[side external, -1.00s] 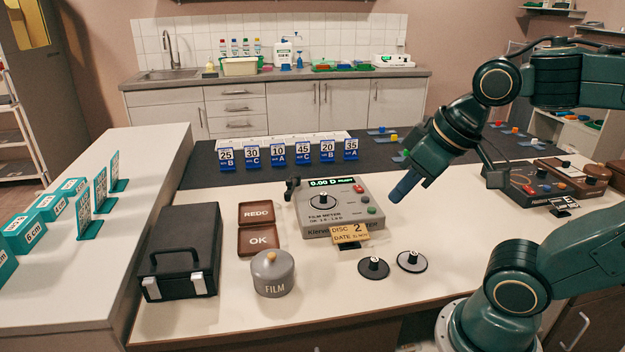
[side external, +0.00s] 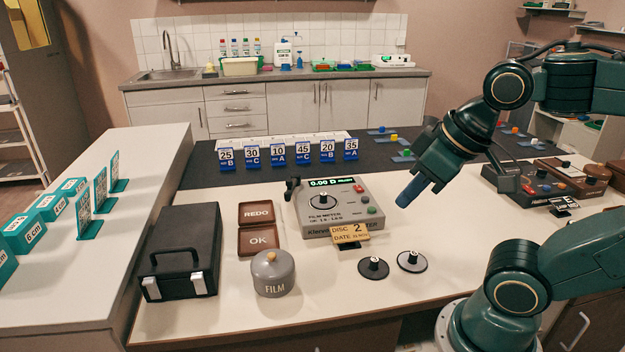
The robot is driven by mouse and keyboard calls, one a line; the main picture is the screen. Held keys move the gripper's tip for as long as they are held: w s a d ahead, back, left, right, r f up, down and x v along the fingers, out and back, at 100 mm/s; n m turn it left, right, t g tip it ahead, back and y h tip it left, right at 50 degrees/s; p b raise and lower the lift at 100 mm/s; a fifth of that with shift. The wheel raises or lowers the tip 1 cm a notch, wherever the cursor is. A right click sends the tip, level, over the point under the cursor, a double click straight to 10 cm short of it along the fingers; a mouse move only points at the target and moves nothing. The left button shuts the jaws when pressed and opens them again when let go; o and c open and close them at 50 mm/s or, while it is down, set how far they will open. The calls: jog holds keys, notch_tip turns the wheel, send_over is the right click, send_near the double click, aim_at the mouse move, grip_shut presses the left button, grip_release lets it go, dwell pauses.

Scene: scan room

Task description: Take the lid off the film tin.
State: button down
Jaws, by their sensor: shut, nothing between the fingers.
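The film tin (side external: 273,281) is a grey round tin marked FILM, standing upright at the front of the white worktop.
The film meter (side external: 338,208) with its DISC 2 card (side external: 350,232) stands between my gripper and the tin.

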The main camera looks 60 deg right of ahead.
jog(key=shift+c, duration=0.2)
grip_release()
dwell(0.4)
jog(key=w+a+n+g+y, duration=0.1)
jog(key=w+n+g+y, duration=0.15)
jog(key=w+n, duration=0.95)
jog(key=w+d+f+n+g+y, duration=0.1)
jog(key=w+d+f+n, duration=0.1)
jog(key=w+f, duration=0.3)
jog(key=w+d+f+n+g+y, duration=0.1)
jog(key=w+f+n, duration=0.3)
jog(key=w, duration=0.5)
jog(key=shift+w+d+f+g, duration=0.25)
jog(key=shift+d+f+g, duration=0.1)
jog(key=shift+f+g, duration=0.25)
jog(key=shift+f, duration=0.1)
